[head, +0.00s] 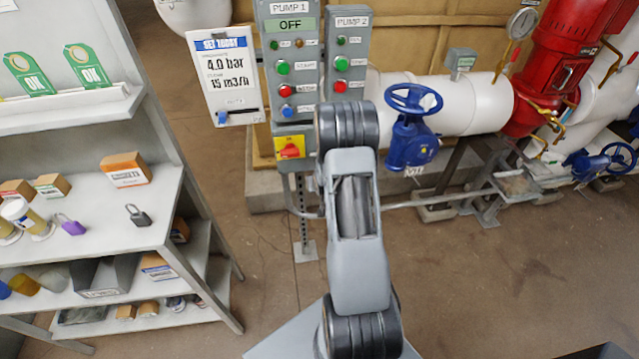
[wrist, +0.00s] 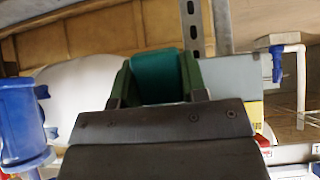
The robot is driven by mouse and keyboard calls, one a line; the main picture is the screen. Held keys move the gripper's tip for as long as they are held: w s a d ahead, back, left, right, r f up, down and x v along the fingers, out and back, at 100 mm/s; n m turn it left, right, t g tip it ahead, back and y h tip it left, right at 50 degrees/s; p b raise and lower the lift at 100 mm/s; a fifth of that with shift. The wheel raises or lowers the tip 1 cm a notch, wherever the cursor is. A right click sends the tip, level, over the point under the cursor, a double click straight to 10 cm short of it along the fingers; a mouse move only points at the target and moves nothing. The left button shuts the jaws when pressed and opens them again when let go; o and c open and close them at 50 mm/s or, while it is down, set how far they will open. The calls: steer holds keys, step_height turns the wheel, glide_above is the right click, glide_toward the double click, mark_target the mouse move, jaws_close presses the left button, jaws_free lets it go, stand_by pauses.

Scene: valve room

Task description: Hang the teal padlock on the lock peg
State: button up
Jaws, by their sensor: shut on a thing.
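The teal padlock (wrist: 158,77) is between the two dark green fingers of my gripper (wrist: 157,85) in the wrist view. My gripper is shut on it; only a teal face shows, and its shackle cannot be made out. In the head view my own arm hides the gripper and the padlock. My arm reaches toward the pump panels. A red rotary switch on a yellow plate (head: 290,148) sits below the PUMP 1 panel (head: 290,60), which reads OFF. I cannot make out the lock peg for sure in either view.
A shelf (head: 90,245) at left holds a purple padlock (head: 72,226), a dark grey padlock (head: 138,215) and boxes. A blue handwheel valve (head: 410,125) stands right of my arm. A perforated post (head: 303,215) stands below the panels. Floor at lower right is mostly clear.

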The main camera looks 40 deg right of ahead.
steer(key=shift+w+d, duration=0.1)
steer(key=shift+w, duration=0.2)
steer(key=shift+w+d+b, duration=0.2)
steer(key=shift+w+b, duration=0.15)
steer(key=shift+w+d, duration=0.2)
steer(key=shift+w, duration=0.2)
stand_by(0.4)
steer(key=shift+w+d+b, duration=0.15)
steer(key=shift+w+b, duration=0.15)
steer(key=shift+b, duration=0.05)
steer(key=shift+w+f+b, duration=0.15)
steer(key=shift+f+b, duration=0.15)
stand_by(0.3)
steer(key=shift+w+d+f, duration=0.15)
steer(key=shift+w+f+b, duration=0.1)
steer(key=shift+f+b, duration=0.1)
steer(key=shift+b, duration=0.35)
stand_by(0.3)
stand_by(0.5)
